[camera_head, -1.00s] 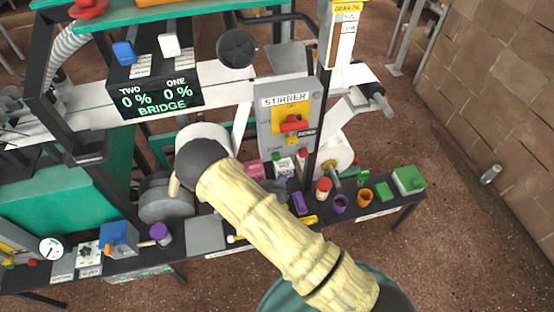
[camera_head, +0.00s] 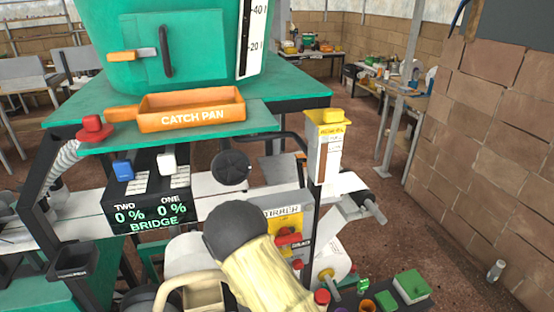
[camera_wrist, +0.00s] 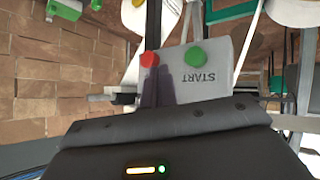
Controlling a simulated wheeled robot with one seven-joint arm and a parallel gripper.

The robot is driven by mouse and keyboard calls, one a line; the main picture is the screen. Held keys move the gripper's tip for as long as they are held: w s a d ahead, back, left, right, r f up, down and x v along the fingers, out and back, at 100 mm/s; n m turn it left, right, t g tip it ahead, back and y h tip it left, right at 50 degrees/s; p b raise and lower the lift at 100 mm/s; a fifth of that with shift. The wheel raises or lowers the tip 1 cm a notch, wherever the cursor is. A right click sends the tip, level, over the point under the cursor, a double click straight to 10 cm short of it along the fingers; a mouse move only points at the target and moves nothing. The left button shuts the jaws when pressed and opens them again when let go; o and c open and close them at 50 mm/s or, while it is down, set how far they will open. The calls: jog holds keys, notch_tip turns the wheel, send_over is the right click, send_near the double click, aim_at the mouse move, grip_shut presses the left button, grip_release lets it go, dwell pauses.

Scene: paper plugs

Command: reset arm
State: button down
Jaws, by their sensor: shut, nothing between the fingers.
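My gripper (camera_wrist: 157,88) shows in the wrist view as two dark fingers pressed together, shut and empty. The fingertips appear in front of a grey START box (camera_wrist: 205,72), which looks upside down there, with a red button (camera_wrist: 149,59) and a green button (camera_wrist: 193,56). I cannot tell whether they touch it. In the head view my sleeved arm rises from the bottom middle and covers part of the STIRRER panel (camera_head: 283,212). My gripper is hidden in that view.
An orange catch pan (camera_head: 192,110) sits on a green shelf (camera_head: 75,100) under a green tank (camera_head: 100,20). The BRIDGE display (camera_head: 150,213) is left of my arm. Small coloured items, including a green block (camera_head: 411,287), line the bench at lower right. Open floor lies beyond, before a brick wall (camera_head: 490,150).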

jog(key=s+d+r+g+y, duration=0.2)
jog(key=s+d+r+g, duration=0.1)
jog(key=s+d+r, duration=0.4)
jog(key=s+d+r+n+g+y, duration=0.1)
jog(key=s+d+r+g, duration=0.2)
jog(key=s+d+r, duration=0.4)
jog(key=s+r, duration=0.4)
jog(key=r, duration=0.2)
jog(key=shift+s+d+r+g+y, duration=0.25)
jog(key=shift+s+d+g+y, duration=0.1)
jog(key=shift+g+y, duration=0.05)
jog(key=shift+w, duration=0.15)
